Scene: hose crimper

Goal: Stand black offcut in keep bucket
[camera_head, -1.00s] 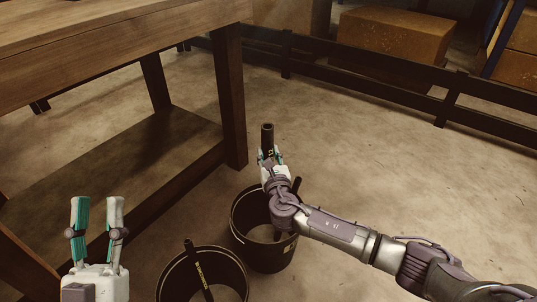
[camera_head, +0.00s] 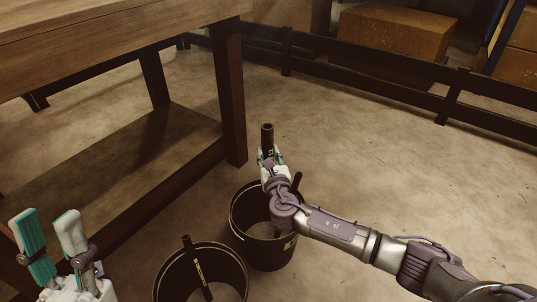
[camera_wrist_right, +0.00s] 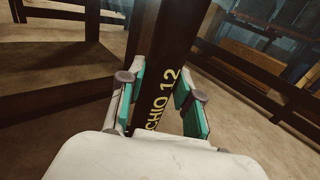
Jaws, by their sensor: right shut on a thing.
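My right gripper (camera_head: 268,155) is shut on a black hose offcut (camera_head: 267,136) with yellow lettering and holds it upright. In the right wrist view the offcut (camera_wrist_right: 172,60) stands between the teal finger pads, its letters reading "CHIO 12". In the head view, gripper and offcut appear over the far rim of a black bucket (camera_head: 248,232). The offcut's lower end is hidden behind the gripper. Another dark piece (camera_head: 298,182) sticks up at that bucket's right rim. A second black bucket (camera_head: 165,282) stands nearer, with a yellow-lettered hose (camera_head: 197,270) leaning in it. My left gripper (camera_head: 48,225) is open and empty.
A wooden workbench (camera_head: 110,40) with a lower shelf (camera_head: 130,160) stands at the left, its near leg (camera_head: 232,95) close to the buckets. A dark low rail (camera_head: 365,82) runs along the back, with cardboard boxes (camera_head: 395,35) behind it. The floor at the right is clear.

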